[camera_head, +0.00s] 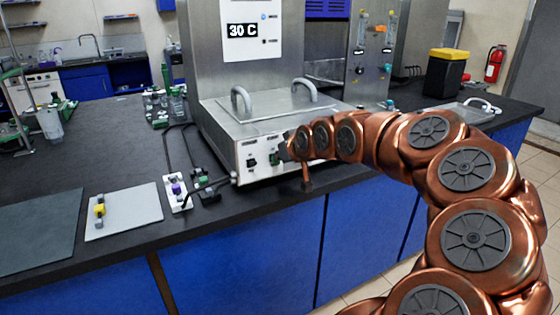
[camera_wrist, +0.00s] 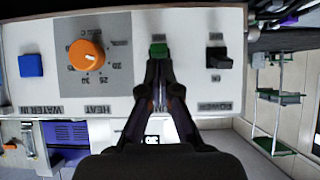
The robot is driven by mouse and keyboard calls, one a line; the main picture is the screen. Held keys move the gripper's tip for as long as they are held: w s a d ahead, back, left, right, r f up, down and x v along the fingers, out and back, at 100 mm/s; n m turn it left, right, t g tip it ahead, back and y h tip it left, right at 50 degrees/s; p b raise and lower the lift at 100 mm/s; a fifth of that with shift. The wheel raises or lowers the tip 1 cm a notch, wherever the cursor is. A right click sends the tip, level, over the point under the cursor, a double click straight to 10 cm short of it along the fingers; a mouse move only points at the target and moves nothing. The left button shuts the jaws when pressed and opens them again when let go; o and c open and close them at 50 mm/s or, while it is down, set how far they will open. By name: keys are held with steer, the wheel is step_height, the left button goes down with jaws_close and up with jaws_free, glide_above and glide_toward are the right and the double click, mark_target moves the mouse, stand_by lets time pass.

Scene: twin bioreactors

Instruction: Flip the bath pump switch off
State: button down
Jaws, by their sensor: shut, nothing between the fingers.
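The water bath (camera_head: 262,112) is a steel box with a white front panel (camera_wrist: 110,20). The panel holds a green switch (camera_wrist: 158,50), which also shows in the head view (camera_head: 274,159). Its label is mostly hidden behind my fingers. My gripper (camera_wrist: 159,68) is shut and empty, with its tips right at the green switch. Whether they touch it I cannot tell. It also shows in the head view (camera_head: 286,151), at the panel. A black switch (camera_wrist: 218,58) labelled POWER is beside the green one; it also shows in the head view (camera_head: 252,163).
In the wrist view an orange knob (camera_wrist: 86,54) over a heat scale and a blue fitting (camera_wrist: 31,66) share the panel. A small board with a purple part (camera_head: 177,188) and a grey plate with a yellow part (camera_head: 100,209) lie left of the bath.

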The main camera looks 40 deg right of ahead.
steer(key=shift+r, duration=0.2)
steer(key=shift+r, duration=0.65)
